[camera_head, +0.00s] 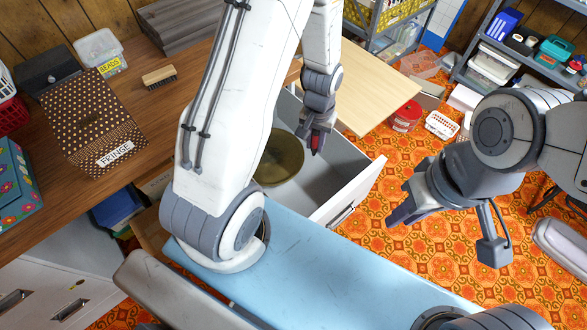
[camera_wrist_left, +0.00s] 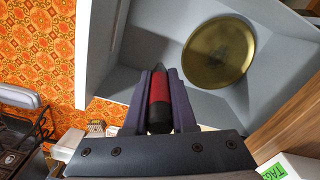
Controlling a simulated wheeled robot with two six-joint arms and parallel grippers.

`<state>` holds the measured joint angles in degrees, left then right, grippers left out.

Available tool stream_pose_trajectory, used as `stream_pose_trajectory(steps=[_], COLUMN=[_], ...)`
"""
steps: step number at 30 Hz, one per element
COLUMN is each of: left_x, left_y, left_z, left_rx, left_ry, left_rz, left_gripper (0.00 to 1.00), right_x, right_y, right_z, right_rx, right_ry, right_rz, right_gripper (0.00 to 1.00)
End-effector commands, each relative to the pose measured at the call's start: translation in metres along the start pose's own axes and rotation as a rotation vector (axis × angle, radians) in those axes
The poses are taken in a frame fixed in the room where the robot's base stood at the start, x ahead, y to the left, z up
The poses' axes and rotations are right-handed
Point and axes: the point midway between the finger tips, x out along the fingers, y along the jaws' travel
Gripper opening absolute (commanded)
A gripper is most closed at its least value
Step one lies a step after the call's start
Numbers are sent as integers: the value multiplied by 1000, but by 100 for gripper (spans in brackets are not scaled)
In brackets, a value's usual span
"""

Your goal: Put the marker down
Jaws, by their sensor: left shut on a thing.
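The marker (camera_wrist_left: 159,100) has a red barrel and dark ends. It also shows in the head view as a small red piece (camera_head: 316,143). My left gripper (camera_wrist_left: 158,92) is shut on the marker and holds it between its two dark fingers. In the head view, my left gripper (camera_head: 313,148) hangs over the open grey drawer (camera_head: 345,190), beside a round brass-coloured dish (camera_head: 280,160). The dish also shows inside the drawer in the left wrist view (camera_wrist_left: 219,52). My right gripper (camera_head: 396,212) is over the floor at the right; its finger gap is unclear.
The wooden table (camera_head: 150,100) at left carries a dotted box labelled FRINGE (camera_head: 95,125), a brush (camera_head: 159,76) and a clear tub labelled BEADS (camera_head: 100,50). Red and white containers stand on the patterned floor behind.

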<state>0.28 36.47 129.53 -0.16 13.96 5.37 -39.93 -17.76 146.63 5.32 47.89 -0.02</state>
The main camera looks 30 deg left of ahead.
Motion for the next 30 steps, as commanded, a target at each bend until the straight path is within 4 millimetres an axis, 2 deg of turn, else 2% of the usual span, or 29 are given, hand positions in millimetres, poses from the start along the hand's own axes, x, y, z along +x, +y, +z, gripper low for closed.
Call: stream_pose_trajectory(steps=[1, 18, 24, 30], left_x=[21, 150, 178, 189], left_y=[1, 14, 16, 16], left_z=[0, 4, 8, 10], left_rx=[-52, -999, -1268, -1398], left_ry=[1, 2, 0, -1], left_rz=[0, 2, 1, 0], left_gripper=[0, 0, 0, 0], right_x=[25, 207, 249, 265], right_y=[2, 15, 18, 19], right_z=[2, 12, 14, 15], right_rx=[0, 0, 0, 0], right_ry=[-1, -1, -1, -1], right_rz=[0, 0, 0, 0], right_gripper=[24, 24, 24, 24])
